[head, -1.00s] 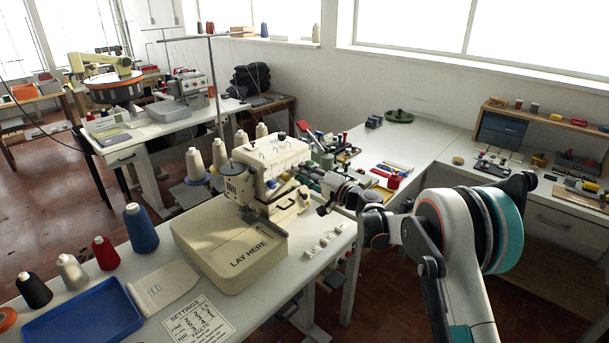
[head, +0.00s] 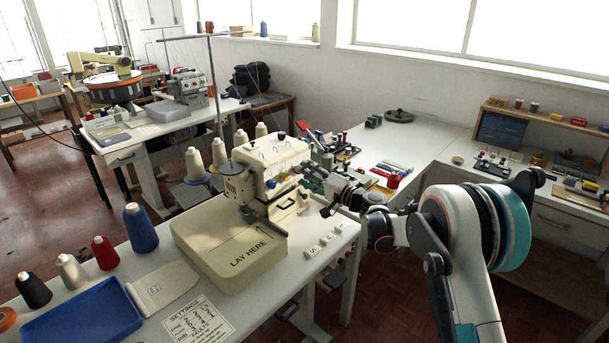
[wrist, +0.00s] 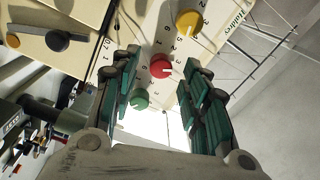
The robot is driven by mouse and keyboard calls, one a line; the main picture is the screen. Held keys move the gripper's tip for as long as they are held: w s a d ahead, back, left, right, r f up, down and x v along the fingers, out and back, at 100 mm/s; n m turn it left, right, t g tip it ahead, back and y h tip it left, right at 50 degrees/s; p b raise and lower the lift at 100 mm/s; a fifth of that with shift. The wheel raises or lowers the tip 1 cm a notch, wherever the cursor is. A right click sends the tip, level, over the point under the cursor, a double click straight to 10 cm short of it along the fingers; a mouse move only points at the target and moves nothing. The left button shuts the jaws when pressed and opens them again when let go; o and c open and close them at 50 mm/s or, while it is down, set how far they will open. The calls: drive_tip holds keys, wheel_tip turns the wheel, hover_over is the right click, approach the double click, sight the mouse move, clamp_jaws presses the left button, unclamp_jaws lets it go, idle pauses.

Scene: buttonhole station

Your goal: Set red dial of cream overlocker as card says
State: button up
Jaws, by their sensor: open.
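The cream overlocker (head: 262,160) stands on the white table with its dials facing my arm. In the wrist view its red dial (wrist: 160,66) sits on the cream panel between a yellow dial (wrist: 189,20) and a green dial (wrist: 139,98). Each has a white pointer and printed numbers around it. My gripper (wrist: 163,58) is open, with one finger each side of the red dial in the picture; I cannot tell whether they touch it. In the head view my gripper (head: 308,172) is at the machine's right side. The settings card (head: 199,318) lies at the front, its small figures hard to read.
Thread cones (head: 194,163) stand behind the machine. A blue tray (head: 75,312) and several spools lie at left. Small lettered blocks (head: 320,245) lie right of the LAY HERE plate (head: 225,253). A side table (head: 415,150) with tools is behind my arm.

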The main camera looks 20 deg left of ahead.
drive_tip(key=v, duration=1)
drive_tip(key=shift+d, duration=0.3)
drive_tip(key=shift+s, duration=0.15)
drive_tip(key=s+d+r+n+h, duration=0.1)
drive_tip(key=s+d+r+h, duration=0.7)
drive_tip(key=s+d+r, duration=0.55)
drive_tip(key=s+d+f+h, duration=0.3)
drive_tip(key=s+d+h, duration=0.1)
drive_tip(key=s+d, duration=0.9)
drive_tip(key=s+d+f+h, duration=0.3)
drive_tip(key=s+d+h, duration=0.2)
drive_tip(key=s+d, duration=0.8)
drive_tip(key=shift+s+f, duration=0.35)
drive_tip(key=shift+s, duration=0.7)
